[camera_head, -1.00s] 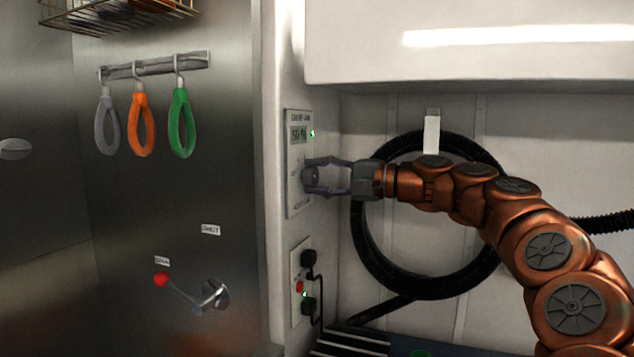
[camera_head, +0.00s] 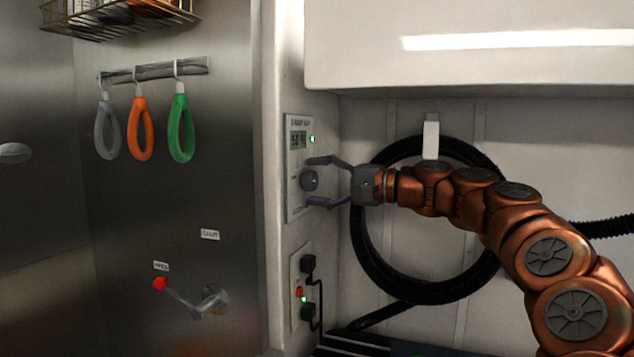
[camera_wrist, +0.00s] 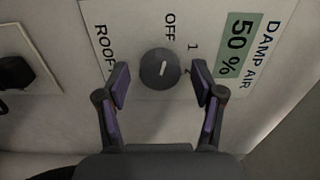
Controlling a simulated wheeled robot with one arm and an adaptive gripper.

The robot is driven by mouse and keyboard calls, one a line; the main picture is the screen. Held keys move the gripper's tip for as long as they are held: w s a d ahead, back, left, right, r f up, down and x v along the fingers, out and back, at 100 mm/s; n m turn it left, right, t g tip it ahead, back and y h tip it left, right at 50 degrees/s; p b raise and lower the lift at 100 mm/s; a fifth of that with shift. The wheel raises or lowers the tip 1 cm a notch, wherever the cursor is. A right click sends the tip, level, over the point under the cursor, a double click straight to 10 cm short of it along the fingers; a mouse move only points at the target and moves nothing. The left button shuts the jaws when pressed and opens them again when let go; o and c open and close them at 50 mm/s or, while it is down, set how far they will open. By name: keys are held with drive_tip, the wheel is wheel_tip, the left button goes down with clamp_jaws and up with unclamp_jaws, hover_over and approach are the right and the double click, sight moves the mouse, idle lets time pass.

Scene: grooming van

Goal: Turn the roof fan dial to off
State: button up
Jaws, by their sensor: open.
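The roof fan dial (camera_head: 309,180) is a round dark knob on the lower part of a pale wall panel (camera_head: 295,212). In the wrist view the dial (camera_wrist: 157,75) has a short slanted white pointer line, with "OFF" and "1" printed near it. I cannot tell exactly which mark the line meets. My gripper (camera_head: 312,182) is open in front of the panel, one finger above the dial and one below in the head view. In the wrist view the fingers (camera_wrist: 161,70) stand on either side of the dial, with gaps between.
A "DAMP AIR 50 %" display (camera_wrist: 237,42) and a green light sit on the same panel. Below is an outlet plate (camera_head: 296,262) with black plugs and a red button. A coiled black hose (camera_head: 362,252) hangs behind my gripper. A red-knobbed lever (camera_head: 160,284) is on the steel wall.

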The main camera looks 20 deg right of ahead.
drive_tip(key=v, duration=1.2)
drive_tip(key=shift+a, duration=0.1)
idle(0.4)
drive_tip(key=s+a+f+n+g+h, duration=0.2)
drive_tip(key=s+a+f+g, duration=0.15)
drive_tip(key=a+f, duration=0.4)
drive_tip(key=s+a+f+n+g+h, duration=0.1)
drive_tip(key=s+a+f+n+g, duration=0.3)
drive_tip(key=a, duration=0.7)
drive_tip(key=s+a+f+g+h, duration=0.25)
drive_tip(key=s+f+h, duration=0.25)
drive_tip(key=s+f, duration=0.75)
drive_tip(key=s+d+f+n+g+h, duration=0.1)
drive_tip(key=s+d+f+g+h, duration=0.15)
drive_tip(key=s+d+f, duration=0.5)
drive_tip(key=s+d+f+g+h, duration=0.1)
drive_tip(key=s+d+f+h, duration=0.3)
drive_tip(key=s+f, duration=0.6)
wheel_tip(320, 180, up, 12)
drive_tip(key=w+t+p, duration=0.1)
drive_tip(key=p, duration=1.1)
drive_tip(key=shift+w+a+r, duration=0.15)
drive_tip(key=shift+w+a, duration=0.05)
drive_tip(key=shift+w, duration=0.1)
